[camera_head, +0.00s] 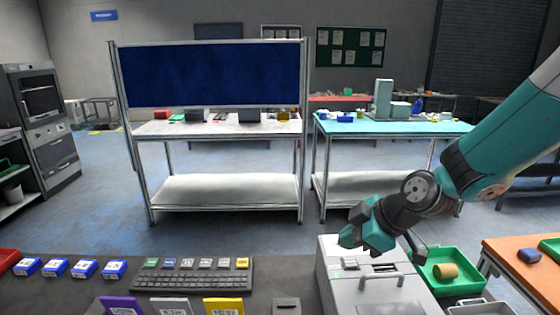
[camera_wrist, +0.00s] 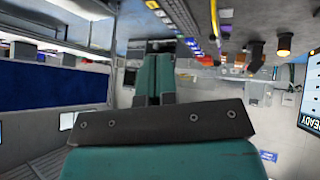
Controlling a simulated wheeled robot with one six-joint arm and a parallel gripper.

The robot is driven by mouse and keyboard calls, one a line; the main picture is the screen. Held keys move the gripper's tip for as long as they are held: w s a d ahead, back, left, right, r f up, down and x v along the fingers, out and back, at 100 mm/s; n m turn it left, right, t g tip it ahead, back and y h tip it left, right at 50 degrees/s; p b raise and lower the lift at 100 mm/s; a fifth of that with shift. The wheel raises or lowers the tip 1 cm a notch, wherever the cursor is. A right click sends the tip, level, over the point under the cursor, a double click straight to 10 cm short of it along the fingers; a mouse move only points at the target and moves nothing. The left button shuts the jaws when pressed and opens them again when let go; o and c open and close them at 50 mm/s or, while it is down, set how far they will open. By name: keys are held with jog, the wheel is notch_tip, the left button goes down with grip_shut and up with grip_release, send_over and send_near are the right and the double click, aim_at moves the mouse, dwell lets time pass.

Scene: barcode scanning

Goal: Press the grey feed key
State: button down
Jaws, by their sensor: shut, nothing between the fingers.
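A grey box-shaped machine (camera_head: 338,292) with a handle stands at the right of the dark counter. A small green mark (camera_head: 336,266) and a pale key-like spot (camera_head: 350,262) sit on its top, near my gripper (camera_head: 352,243). I cannot tell for sure which spot is the grey feed key. My gripper is shut and empty, above the machine's back left part and apparently clear of it. In the wrist view its two teal fingers (camera_wrist: 154,78) are together and the key cannot be made out.
A black keyboard (camera_head: 195,280) with coloured tags behind it and several blue boxes (camera_head: 70,269) lie left on the counter. A green tray (camera_head: 452,285) holding a brown roll (camera_head: 446,271) is to the right. A screen reading READY (camera_wrist: 310,105) shows in the wrist view.

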jog(key=s+r+m+g+h+b, duration=0.1)
jog(key=s+r+m+g, duration=0.1)
jog(key=s, duration=1)
jog(key=s+r+m+g+h+b, duration=0.1)
jog(key=s+r+m, duration=0.3)
jog(key=s, duration=0.8)
jog(key=shift+a+r+m+g, duration=0.3)
jog(key=shift+m+g, duration=0.6)
jog(key=shift+m, duration=0.1)
jog(key=shift+w, duration=0.1)
jog(key=w+d+f+m+h, duration=0.1)
jog(key=w+d+m+h, duration=0.1)
jog(key=w, duration=1.3)
jog(key=w+d+f+m+h, duration=0.2)
jog(key=w+m, duration=0.3)
jog(key=w, duration=1.1)
jog(key=shift+d+f, duration=0.3)
jog(key=shift+f+p, duration=0.1)
jog(key=shift+p, duration=0.2)
